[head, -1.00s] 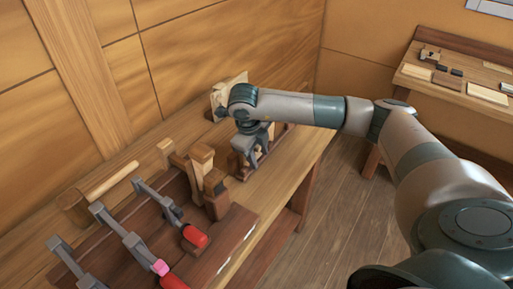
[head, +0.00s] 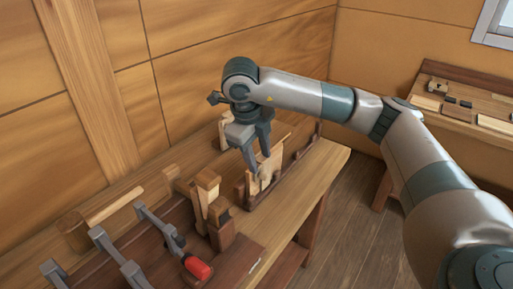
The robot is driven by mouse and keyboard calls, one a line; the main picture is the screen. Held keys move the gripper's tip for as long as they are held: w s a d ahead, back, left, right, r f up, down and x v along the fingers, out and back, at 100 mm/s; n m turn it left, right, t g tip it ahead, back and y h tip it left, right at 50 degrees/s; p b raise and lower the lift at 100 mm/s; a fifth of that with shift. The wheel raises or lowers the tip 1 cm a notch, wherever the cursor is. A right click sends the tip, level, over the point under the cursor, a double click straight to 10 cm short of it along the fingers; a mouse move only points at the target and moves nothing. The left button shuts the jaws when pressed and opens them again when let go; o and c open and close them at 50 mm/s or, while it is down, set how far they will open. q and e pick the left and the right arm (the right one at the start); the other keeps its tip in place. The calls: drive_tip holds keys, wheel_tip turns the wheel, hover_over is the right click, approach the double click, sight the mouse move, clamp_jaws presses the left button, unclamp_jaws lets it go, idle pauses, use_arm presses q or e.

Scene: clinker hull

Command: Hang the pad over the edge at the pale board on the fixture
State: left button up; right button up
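My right gripper (head: 259,164) points down over the dark fixture (head: 293,172) on the workbench. Its two fingers stand apart with a gap between them. A pale board (head: 275,160) stands upright on the fixture, just behind and right of the fingertips. A small pale tan piece (head: 257,184) shows at the fingertips. I cannot tell whether it is the pad or part of the board, or whether the fingers grip it. My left gripper is out of view.
Clamps, one with a red handle (head: 197,267), lie on a dark plank at the front left. Wooden posts (head: 206,190) stand left of the fixture. A mallet (head: 110,210) lies near the wall. A side bench (head: 460,110) stands at the back right.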

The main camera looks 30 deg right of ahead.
drive_tip(key=v, duration=0.4)
drive_tip(key=shift+f, duration=0.1)
idle(0.8)
